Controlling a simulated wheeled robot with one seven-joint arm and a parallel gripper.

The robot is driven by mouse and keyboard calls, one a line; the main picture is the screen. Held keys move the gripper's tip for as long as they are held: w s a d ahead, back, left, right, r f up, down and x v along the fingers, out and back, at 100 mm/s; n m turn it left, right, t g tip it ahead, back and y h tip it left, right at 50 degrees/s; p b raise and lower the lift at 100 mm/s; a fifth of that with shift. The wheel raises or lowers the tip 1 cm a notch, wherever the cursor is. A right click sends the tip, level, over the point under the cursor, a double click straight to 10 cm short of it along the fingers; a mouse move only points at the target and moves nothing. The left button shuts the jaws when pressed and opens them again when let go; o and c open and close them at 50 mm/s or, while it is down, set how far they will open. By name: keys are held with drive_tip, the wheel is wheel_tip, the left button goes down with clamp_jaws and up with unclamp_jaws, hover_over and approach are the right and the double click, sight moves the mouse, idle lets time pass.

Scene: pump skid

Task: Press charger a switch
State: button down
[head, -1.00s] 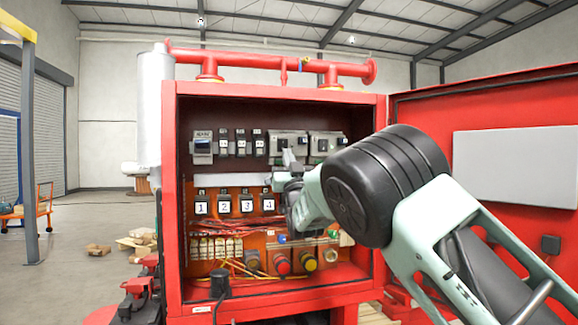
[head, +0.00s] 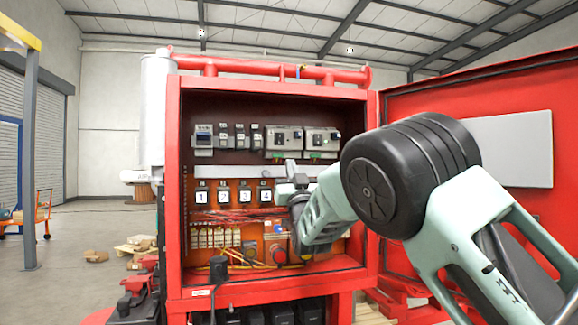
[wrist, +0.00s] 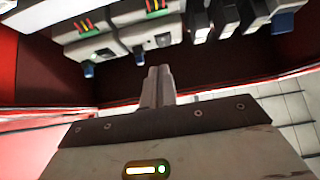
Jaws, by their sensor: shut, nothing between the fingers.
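Two grey charger boxes sit side by side in the top row of the red cabinet: a left one (head: 284,139) and a right one (head: 321,141). I cannot read which is charger a. In the wrist view they show at the upper left, one (wrist: 88,40) beside the other (wrist: 150,25), with coloured lights and small blue switch-like parts. My gripper (head: 291,167) is shut and empty, just below the left charger in the head view. In the wrist view its fingertips (wrist: 158,75) are apart from both boxes. My arm covers the cabinet's lower right.
Small breakers (head: 240,136) line the top row left of the chargers. Numbered modules (head: 233,196) and loose red wires lie below. The open red door (head: 398,120) stands to the right, and the cabinet's side walls bound the space.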

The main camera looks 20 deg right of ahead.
drive_tip(key=v, duration=0.2)
drive_tip(key=b+v, duration=0.1)
drive_tip(key=v, duration=0.1)
drive_tip(key=shift+w+f, duration=0.2)
drive_tip(key=shift+f, duration=0.1)
